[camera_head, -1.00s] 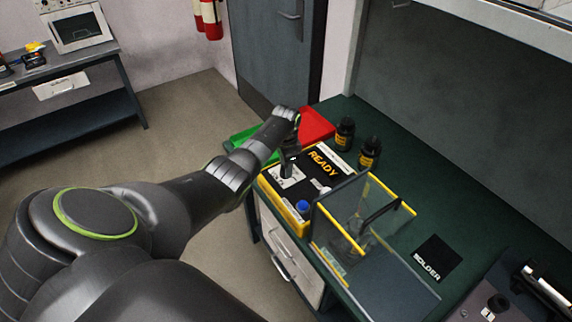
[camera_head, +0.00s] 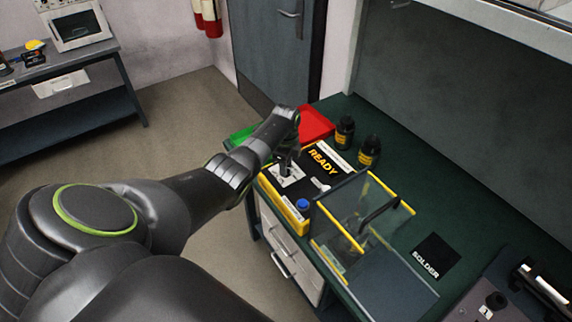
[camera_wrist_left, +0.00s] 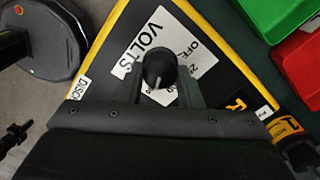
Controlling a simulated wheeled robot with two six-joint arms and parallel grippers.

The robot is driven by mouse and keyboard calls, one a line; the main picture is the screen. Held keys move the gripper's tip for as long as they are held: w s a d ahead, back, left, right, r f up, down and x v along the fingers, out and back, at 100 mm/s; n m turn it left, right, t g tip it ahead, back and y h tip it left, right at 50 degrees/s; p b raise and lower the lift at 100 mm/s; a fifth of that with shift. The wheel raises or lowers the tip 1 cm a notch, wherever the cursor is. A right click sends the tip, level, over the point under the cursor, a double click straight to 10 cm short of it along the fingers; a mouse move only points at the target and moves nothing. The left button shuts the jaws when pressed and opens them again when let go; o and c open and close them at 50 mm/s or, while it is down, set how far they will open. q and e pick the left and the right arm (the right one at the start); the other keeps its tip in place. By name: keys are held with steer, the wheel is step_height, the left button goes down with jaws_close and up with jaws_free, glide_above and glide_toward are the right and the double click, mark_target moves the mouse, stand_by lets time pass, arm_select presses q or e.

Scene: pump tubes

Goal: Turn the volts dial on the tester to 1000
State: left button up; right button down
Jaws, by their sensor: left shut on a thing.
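The tester (camera_head: 324,172) is a black panel with yellow edges and a "READY" display, on the green bench. Its volts dial (camera_wrist_left: 159,70) is a dark round knob with a light pointer line, on a white label (camera_wrist_left: 150,40) reading "VOLTS", "OFF" and a partly hidden number. My left gripper (camera_wrist_left: 162,82) points down at the panel and is shut on the dial, with a finger on each side. In the head view my left gripper (camera_head: 285,165) is over the white label. The pointer line aims toward the gripper side; the label there is mostly covered. My right gripper is not in view.
A blue button (camera_head: 302,204) sits on the tester's near corner. A clear yellow-edged guard box (camera_head: 340,232) stands right beside it. Two dark bottles (camera_head: 368,152) stand behind. Green (camera_head: 243,134) and red (camera_head: 316,122) trays lie at the far end. A black "SOLDER" mat (camera_head: 436,256) lies to the right.

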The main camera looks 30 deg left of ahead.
arm_select(q)
steer(key=shift+w, duration=0.1)
stand_by(0.4)
steer(key=o, duration=1)
steer(key=shift+r, duration=0.1)
step_height(320, 180, up, 17)
steer(key=shift+r+b, duration=0.15)
steer(key=shift+b, duration=0.75)
